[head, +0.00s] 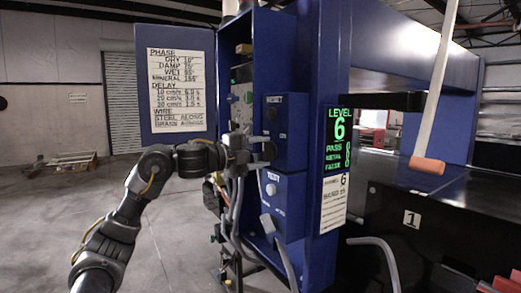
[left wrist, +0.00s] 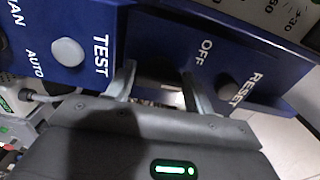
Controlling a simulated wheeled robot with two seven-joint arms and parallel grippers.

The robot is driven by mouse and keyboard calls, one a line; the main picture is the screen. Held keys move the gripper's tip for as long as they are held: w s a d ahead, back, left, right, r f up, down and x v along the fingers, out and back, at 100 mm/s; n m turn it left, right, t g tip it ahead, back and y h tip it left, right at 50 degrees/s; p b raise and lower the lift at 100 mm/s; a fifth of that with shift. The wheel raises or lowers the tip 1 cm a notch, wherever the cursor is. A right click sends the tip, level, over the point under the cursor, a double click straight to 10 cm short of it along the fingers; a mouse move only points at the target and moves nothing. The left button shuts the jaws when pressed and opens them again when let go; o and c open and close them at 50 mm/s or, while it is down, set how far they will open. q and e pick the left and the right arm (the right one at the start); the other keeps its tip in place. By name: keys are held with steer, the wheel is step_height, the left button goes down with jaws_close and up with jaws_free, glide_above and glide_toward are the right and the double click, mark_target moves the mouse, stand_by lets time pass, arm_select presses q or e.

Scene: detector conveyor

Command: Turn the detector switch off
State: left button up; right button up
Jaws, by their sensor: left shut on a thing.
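The detector cabinet (head: 299,195) is blue, with a control box (head: 288,140) marked RESET on its narrow side. In the left wrist view this box face carries the word OFF (left wrist: 203,52) and a dark round RESET button (left wrist: 230,88). My left gripper (head: 267,156) is at the lower part of that box. In the left wrist view its two fingers (left wrist: 160,78) reach to the box beside the OFF label, closed on the switch, which is mostly hidden between them. The switch's exact position cannot be made out. My right gripper is not in view.
Just below is a TEST box (head: 283,205) with a pale round knob (left wrist: 68,51). The cabinet's open door (head: 176,120) bears a settings card.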

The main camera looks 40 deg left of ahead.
arm_select(q)
steer(key=shift+d+f+n+p, duration=0.1)
steer(key=shift+n+p, duration=0.5)
steer(key=shift+n, duration=1.5)
steer(key=shift+f+n+p, duration=0.1)
steer(key=shift+n+p, duration=0.45)
steer(key=shift+n, duration=1.55)
steer(key=o, duration=1)
steer(key=shift+s, duration=0.1)
steer(key=b+v, duration=0.7)
steer(key=v, duration=0.3)
steer(key=shift+s, duration=0.3)
